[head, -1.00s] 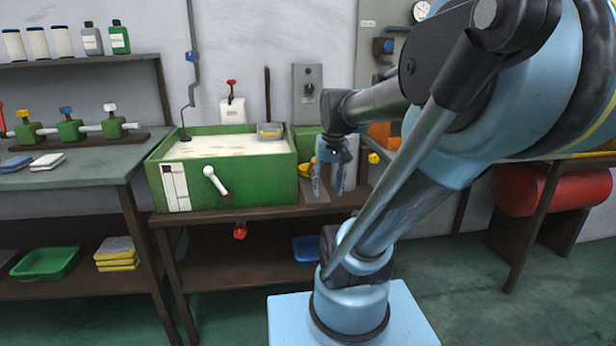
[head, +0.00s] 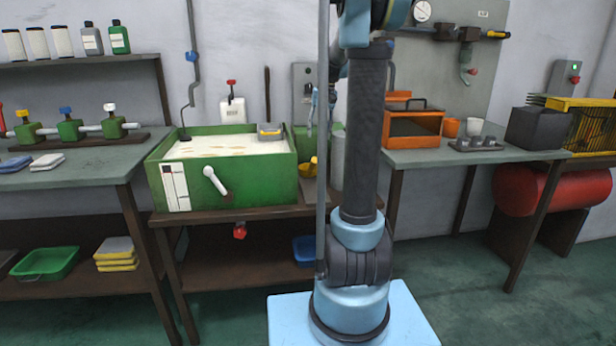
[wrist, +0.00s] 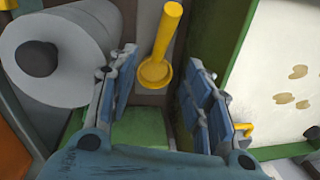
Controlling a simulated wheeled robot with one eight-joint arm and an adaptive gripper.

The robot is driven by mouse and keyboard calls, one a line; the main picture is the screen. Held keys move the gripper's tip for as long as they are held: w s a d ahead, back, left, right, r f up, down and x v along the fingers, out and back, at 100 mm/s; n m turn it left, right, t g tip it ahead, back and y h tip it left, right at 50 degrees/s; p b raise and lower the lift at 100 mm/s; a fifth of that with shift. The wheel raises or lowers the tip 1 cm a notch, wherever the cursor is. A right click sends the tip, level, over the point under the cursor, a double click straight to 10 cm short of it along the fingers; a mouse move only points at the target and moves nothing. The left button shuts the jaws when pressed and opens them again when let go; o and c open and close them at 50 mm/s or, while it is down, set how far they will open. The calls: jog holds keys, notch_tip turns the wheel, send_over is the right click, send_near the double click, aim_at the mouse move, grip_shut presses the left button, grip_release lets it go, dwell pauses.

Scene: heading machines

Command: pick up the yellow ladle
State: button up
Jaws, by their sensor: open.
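The yellow ladle (wrist: 158,62) shows in the wrist view between my two spread fingers, with its round bowl toward me and its handle pointing up the picture. In the head view a yellow piece of it (head: 311,164) shows low between the green tank and a pale cylinder. My gripper (wrist: 160,64) is open and empty. In the head view my gripper (head: 322,100) hangs above the ladle, partly hidden by my own arm. The ladle looks apart from the fingers.
The green tank (head: 240,186) of pale liquid stands close on the left of the ladle in the head view. A pale cylinder (head: 338,160) stands close on its right, also in the wrist view (wrist: 60,55). An orange box (head: 413,127) sits on the right bench.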

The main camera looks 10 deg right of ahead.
jog(key=w, duration=0.2)
send_over(311, 174)
jog(key=f, duration=0.8)
jog(key=s+d+f, duration=0.1)
jog(key=f, duration=0.3)
jog(key=shift+f, duration=0.15)
jog(key=shift+w+a+f, duration=0.1)
jog(key=shift+a+f, duration=0.1)
jog(key=shift+f, duration=0.65)
jog(key=shift+w+a+f, duration=0.1)
jog(key=shift+a+f, duration=0.1)
jog(key=shift+f, duration=0.6)
jog(key=shift+w+a+f, duration=0.1)
jog(key=shift+a+f, duration=0.1)
jog(key=shift+f, duration=0.65)
grip_shut()
